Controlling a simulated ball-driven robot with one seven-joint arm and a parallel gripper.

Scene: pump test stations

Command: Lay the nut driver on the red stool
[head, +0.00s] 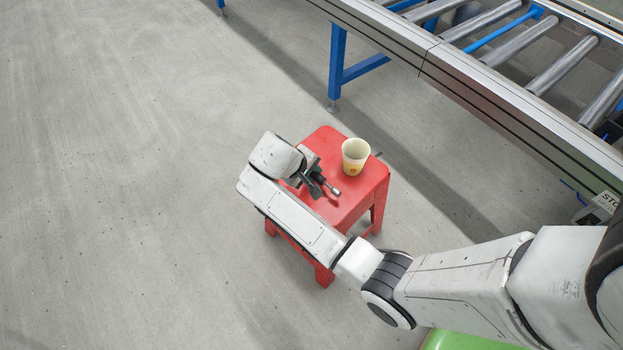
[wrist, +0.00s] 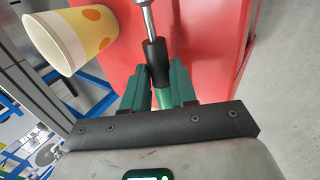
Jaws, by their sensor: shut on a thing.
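The red stool (head: 347,205) stands on the floor in the middle of the head view. Its red seat (wrist: 210,40) fills much of the wrist view. My gripper (head: 317,182) is over the left part of the seat. In the wrist view my gripper (wrist: 160,85) is shut on the handle of the nut driver (wrist: 155,58). The handle is black and green, and a metal shank points away from the jaws. The nut driver's metal end (head: 333,190) shows over the seat in the head view. I cannot tell whether it touches the seat.
A cream paper cup with orange dots (head: 355,158) stands upright on the seat, close to the nut driver. It also shows in the wrist view (wrist: 68,35). A small dark piece shows behind the cup. A roller conveyor (head: 480,85) runs along the upper right. Floor on the left is clear.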

